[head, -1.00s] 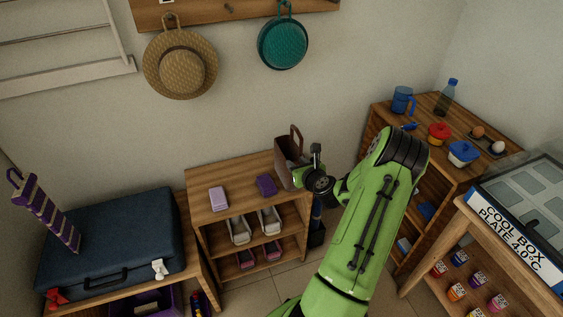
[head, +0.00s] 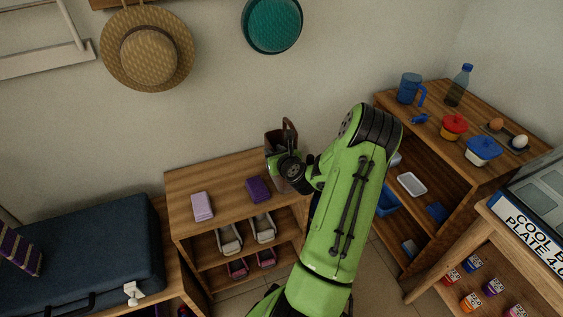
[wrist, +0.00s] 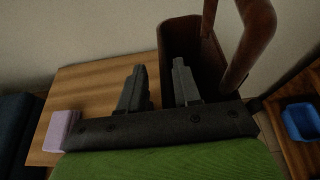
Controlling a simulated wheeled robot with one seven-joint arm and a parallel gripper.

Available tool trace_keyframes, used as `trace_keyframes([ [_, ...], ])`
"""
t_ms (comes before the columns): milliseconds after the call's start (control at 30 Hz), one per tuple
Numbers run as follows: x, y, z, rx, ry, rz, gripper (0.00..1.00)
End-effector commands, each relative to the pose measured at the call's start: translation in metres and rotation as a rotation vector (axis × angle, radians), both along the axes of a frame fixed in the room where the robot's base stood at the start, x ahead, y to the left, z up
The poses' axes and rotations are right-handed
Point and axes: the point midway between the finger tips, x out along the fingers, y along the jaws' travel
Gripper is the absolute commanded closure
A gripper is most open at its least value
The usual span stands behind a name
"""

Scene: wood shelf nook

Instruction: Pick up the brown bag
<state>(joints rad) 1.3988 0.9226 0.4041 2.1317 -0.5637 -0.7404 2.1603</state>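The brown bag (head: 281,138) stands upright at the right end of the low wooden shelf, its looped handle raised; my wrist hides its lower part in the head view. In the wrist view the bag (wrist: 208,30) is open at the top, with its handle to the right. My gripper (wrist: 158,82) is open, with its two dark fingers apart. The bag's left wall shows between the fingers; the right finger overlaps the bag's dark opening and the left one overlaps the shelf top. I cannot tell whether either finger touches the bag.
A purple box (head: 258,189) and a lilac box (head: 203,206) lie on the low shelf's top (head: 228,181), left of the bag. A dark blue suitcase (head: 95,245) is further left. A taller shelf with a blue mug (head: 409,88) stands right. The wall is close behind the bag.

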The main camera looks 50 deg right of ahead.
Motion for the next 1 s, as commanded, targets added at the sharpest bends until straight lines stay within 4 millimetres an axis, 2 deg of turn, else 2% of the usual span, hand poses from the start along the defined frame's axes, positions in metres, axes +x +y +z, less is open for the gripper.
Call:
trace_keyframes([
  [33, 0.0, 0.0, 0.0, 0.0, 0.001, 0.0, 0.76],
  [200, 0.0, 0.0, -0.0001, 0.0, 0.001, 0.0, 1.0],
  [1000, 0.0001, -0.0001, 0.0001, 0.0, 0.0, 0.0, 1.0],
])
